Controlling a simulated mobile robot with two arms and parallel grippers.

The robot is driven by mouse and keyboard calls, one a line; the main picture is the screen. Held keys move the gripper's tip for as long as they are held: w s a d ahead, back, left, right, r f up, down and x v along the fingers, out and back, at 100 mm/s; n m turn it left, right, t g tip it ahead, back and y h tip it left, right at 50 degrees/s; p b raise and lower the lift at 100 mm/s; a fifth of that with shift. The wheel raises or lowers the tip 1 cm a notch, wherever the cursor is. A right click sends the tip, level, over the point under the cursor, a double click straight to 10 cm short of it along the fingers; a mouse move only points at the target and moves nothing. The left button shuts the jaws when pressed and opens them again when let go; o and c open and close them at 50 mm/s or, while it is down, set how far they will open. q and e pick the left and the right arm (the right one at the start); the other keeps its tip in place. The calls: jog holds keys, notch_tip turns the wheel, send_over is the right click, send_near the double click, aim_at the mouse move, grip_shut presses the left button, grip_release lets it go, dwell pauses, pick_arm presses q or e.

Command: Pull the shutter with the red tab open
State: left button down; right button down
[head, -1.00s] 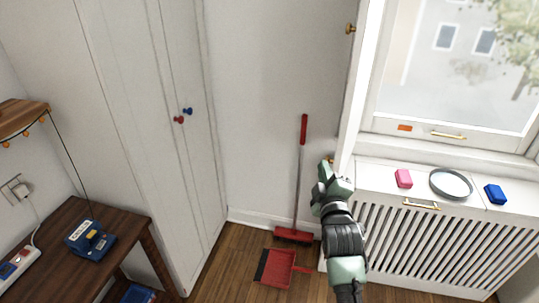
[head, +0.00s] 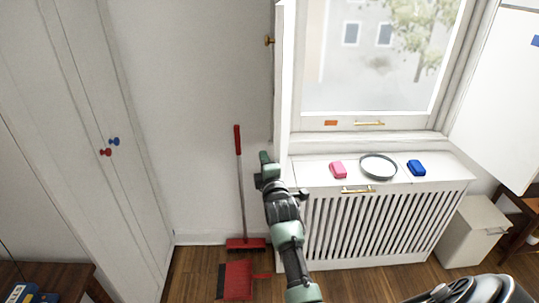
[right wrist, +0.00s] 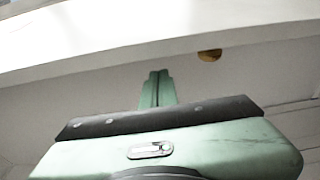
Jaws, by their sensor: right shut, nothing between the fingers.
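A white shutter leaf (head: 284,75) stands edge-on at the left side of the window, with a brass knob (head: 269,41) high on its left face. No red tab shows on the part of it that I see. The right shutter (head: 505,95) is a white panel carrying a blue tab (head: 535,41). My right gripper (head: 265,158) is shut and empty beside the lower end of the left leaf. In the right wrist view its closed green fingers (right wrist: 157,88) point at a white panel, with a brass knob (right wrist: 209,55) to their right, apart from them. My left gripper is out of view.
The window sash has an orange tab (head: 331,122). A red broom (head: 240,190) and dustpan (head: 238,279) are left of my arm. A white bin (head: 473,232) stands right.

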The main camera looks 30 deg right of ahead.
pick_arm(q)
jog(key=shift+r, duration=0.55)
pick_arm(e)
jog(key=shift+s+d+r, duration=0.15)
jog(key=shift+s+d, duration=0.55)
jog(key=shift+s, duration=0.05)
jog(key=shift+w, duration=0.1)
